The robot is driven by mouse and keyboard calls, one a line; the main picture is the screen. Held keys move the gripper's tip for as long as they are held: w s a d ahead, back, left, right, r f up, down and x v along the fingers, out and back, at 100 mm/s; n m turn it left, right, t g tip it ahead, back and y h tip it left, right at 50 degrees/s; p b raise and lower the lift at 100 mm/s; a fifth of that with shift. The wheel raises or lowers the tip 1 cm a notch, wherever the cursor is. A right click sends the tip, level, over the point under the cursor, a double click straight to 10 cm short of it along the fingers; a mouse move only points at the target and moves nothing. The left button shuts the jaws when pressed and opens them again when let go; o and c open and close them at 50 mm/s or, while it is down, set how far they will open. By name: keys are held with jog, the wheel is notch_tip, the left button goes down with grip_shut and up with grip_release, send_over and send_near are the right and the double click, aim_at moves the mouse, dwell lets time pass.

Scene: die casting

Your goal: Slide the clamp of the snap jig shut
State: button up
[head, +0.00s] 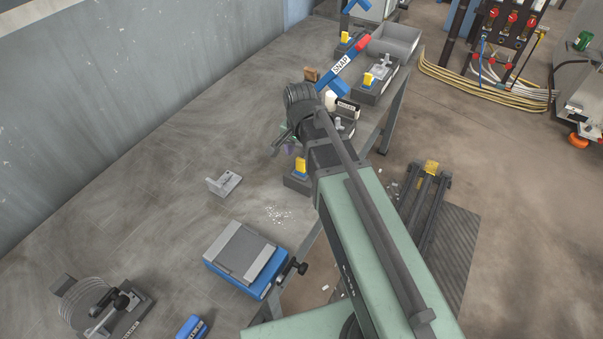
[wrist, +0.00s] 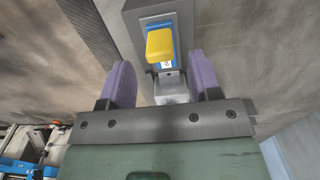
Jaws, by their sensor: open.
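The wrist view shows a dark grey jig (wrist: 133,20) with a yellow clamp handle (wrist: 160,44) on a blue slide. A light grey part (wrist: 171,88) sits at its near end, between the purple fingers. My gripper (wrist: 161,62) is open, with one finger on each side and the yellow handle just beyond the tips; I see no contact. In the head view my gripper (head: 287,146) is mostly hidden by my wrist, above a jig with a yellow handle (head: 300,167). A SNAP sign (head: 341,65) stands behind, near another yellow-handled jig (head: 376,84). Which jig it names is unclear.
A grey bracket (head: 224,184) lies on the bench (head: 130,185) to the left. A blue vise (head: 245,257) stands nearer, with small white bits (head: 278,214) beside it. The middle left of the bench is clear.

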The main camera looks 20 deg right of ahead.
aim_at(301, 159)
notch_tip(301, 159, down, 5)
jog(key=b, duration=0.3)
jog(key=shift+f, duration=0.2)
jog(key=shift+r, duration=0.15)
